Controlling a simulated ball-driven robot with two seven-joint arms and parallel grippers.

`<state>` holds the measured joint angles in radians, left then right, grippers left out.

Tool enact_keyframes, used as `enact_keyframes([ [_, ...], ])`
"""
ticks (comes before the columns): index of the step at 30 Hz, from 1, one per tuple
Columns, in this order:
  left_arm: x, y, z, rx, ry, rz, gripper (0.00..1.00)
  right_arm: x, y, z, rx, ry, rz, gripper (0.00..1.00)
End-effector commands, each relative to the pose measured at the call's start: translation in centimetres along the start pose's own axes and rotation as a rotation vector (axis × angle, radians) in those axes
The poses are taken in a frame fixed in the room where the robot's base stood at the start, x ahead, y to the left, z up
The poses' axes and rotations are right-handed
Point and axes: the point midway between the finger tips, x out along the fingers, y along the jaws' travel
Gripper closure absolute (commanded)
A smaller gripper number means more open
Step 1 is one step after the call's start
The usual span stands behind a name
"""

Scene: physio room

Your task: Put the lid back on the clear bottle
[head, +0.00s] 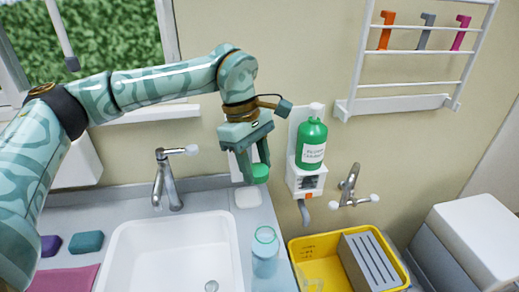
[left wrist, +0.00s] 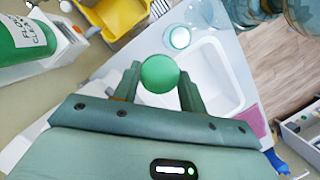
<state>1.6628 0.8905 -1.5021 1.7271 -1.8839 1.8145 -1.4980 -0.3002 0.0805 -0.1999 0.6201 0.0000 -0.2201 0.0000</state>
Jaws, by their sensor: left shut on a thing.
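The clear bottle (head: 265,258) stands upright on the counter at the right of the sink, its open top facing up. It also shows from above in the left wrist view (left wrist: 180,38). My left gripper (head: 253,168) is shut on a round green lid (head: 260,174), which also shows between the fingers in the left wrist view (left wrist: 159,73). The lid is held in the air, above and apart from the bottle, slightly left of it in the head view. My right gripper is in neither view.
A green dispenser bottle (head: 311,145) hangs on the wall close to the right of my left gripper. A yellow tub (head: 297,250) with a grey slotted block is right of the bottle. A white sink (head: 165,250) and a tap (head: 167,185) are on the left.

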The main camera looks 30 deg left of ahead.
Motion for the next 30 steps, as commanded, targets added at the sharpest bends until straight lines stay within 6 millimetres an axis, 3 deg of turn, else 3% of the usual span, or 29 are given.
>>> enact_keyframes([
  [9,6.3,-5.7,1.1,0.800,0.000,-0.227,0.79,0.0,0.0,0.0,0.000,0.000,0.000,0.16],
  [15,8.8,-8.9,1.3,1.191,0.001,-0.333,0.79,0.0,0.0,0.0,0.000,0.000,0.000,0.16],
  [19,9.4,-9.8,1.3,1.305,0.000,-0.363,0.79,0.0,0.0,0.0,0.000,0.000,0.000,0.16],
  [27,9.5,-10.0,1.2,1.324,0.000,-0.368,0.79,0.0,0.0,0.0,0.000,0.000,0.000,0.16],
  [30,9.5,-10.0,1.2,1.323,0.000,-0.367,0.79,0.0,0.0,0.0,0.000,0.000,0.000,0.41],
])
